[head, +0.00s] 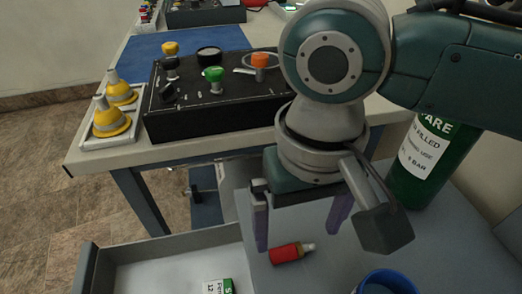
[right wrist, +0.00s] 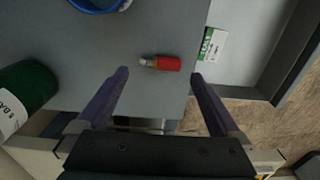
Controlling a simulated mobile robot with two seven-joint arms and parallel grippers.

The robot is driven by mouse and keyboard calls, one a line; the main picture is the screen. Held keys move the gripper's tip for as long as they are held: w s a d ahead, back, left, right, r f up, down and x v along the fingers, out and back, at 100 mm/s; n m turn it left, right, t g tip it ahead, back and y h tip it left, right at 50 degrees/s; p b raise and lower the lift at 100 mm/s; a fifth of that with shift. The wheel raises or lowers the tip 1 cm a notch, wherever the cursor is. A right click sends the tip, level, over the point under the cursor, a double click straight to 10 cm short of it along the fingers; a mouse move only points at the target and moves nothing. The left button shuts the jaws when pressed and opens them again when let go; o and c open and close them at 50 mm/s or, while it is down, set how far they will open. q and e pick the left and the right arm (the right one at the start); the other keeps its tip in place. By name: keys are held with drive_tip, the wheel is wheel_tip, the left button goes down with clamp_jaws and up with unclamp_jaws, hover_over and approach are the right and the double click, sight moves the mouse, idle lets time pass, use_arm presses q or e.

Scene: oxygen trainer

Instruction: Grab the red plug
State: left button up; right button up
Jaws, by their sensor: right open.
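The red plug (head: 286,253), a small red cylinder with a pale tip, lies on its side on the grey surface (head: 330,275). In the right wrist view the plug (right wrist: 166,63) lies across the space ahead of the fingers, its pale tip to the left. My right gripper (head: 300,237) is open and empty above the plug, with its two purple fingers apart. In the right wrist view its fingertips (right wrist: 160,73) stand on either side of the plug, which appears just beyond them. My left gripper is in neither view.
A blue round container (head: 388,281) stands close to the plug. A green cylinder (head: 425,160) stands at the right. A grey open tray or drawer (head: 95,270) holds a green-and-white box (head: 218,287). A black control box (head: 210,110) and yellow cones (head: 110,118) sit on the table behind.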

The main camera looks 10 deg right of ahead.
sight(294, 250)
wheel_tip(294, 250, down, 5)
drive_tip(key=shift+f+b, duration=0.1)
drive_tip(key=shift+b, duration=0.6)
drive_tip(key=c, duration=1.2)
